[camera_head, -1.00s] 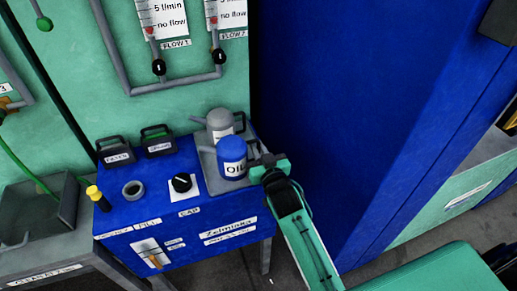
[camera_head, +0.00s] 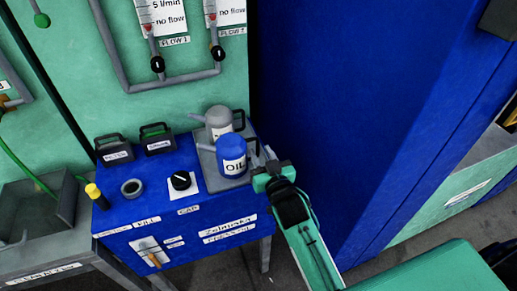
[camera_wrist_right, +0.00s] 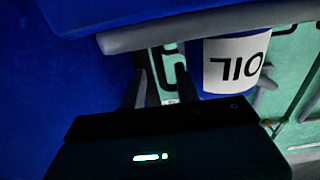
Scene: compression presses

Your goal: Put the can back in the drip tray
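The blue oil can (camera_head: 232,157), with a white OIL label, stands upright on the grey drip tray (camera_head: 208,172) at the right end of the blue cabinet top. Its handle is on the right, towards my right gripper (camera_head: 264,154). The gripper's two fingers are apart, just right of the can. In the right wrist view the fingers (camera_wrist_right: 160,78) are spread, the blue can (camera_wrist_right: 232,65) is beside them, and the tray edge (camera_wrist_right: 205,29) runs across the top. I cannot tell whether a finger touches the handle. My left gripper is not in view.
A grey can (camera_head: 219,120) stands behind the blue one on the tray. Two dark containers (camera_head: 156,138), a black knob (camera_head: 181,181) and a round ring (camera_head: 132,188) are on the cabinet to the left. A large blue wall (camera_head: 340,110) rises on the right.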

